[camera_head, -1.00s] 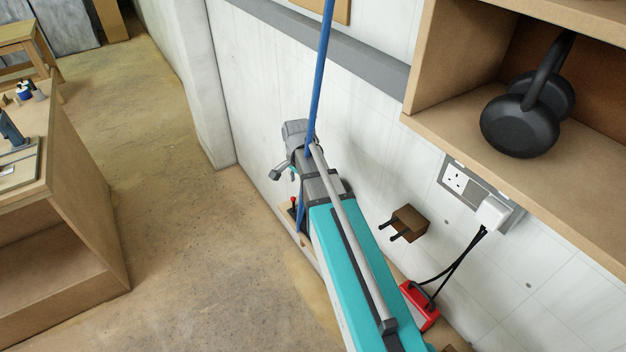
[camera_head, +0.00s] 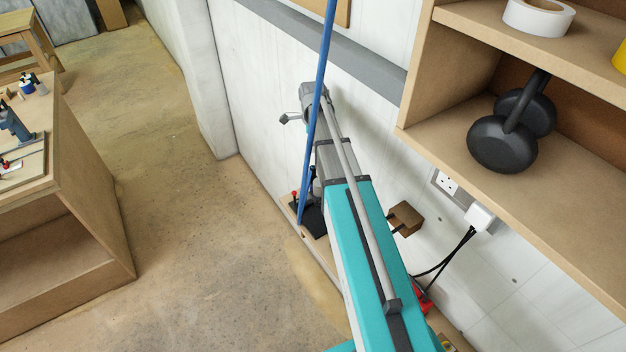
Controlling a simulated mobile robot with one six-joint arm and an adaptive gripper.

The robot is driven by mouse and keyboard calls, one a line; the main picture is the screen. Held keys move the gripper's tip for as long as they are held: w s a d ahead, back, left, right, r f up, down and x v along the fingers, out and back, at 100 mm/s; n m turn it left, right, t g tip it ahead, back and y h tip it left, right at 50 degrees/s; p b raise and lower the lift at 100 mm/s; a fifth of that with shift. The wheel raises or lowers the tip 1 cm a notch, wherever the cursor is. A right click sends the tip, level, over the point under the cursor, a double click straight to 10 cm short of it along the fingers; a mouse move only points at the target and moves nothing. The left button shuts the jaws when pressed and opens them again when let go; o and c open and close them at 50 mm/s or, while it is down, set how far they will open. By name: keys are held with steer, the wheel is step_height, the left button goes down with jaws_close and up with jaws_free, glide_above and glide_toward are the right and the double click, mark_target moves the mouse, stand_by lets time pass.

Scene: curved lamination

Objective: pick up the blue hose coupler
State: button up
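I cannot pick out the blue hose coupler for certain. A small blue and white item (camera_head: 27,87) stands on the bench at the left, too small to name. A larger blue item (camera_head: 14,125) stands nearer on the same bench, cut by the picture edge. My teal and grey arm reaches up the middle, close to the wall. My gripper (camera_head: 287,118) appears as a small grey shape at its far end, well away from the bench. Its fingers are too small to read, and I see nothing clearly held.
A long blue pole (camera_head: 322,70) crosses in front of my arm's grey end. The bench (camera_head: 92,215) stands at the left. Bare floor (camera_head: 190,220) lies between bench and wall.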

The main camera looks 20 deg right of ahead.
mark_target(313, 167)
steer(key=shift+f, duration=0.15)
step_height(313, 167, down, 8)
steer(key=b, duration=0.8)
steer(key=shift+f+b, duration=0.2)
steer(key=shift+b, duration=0.15)
steer(key=shift+f+b, duration=2.6)
jaws_close()
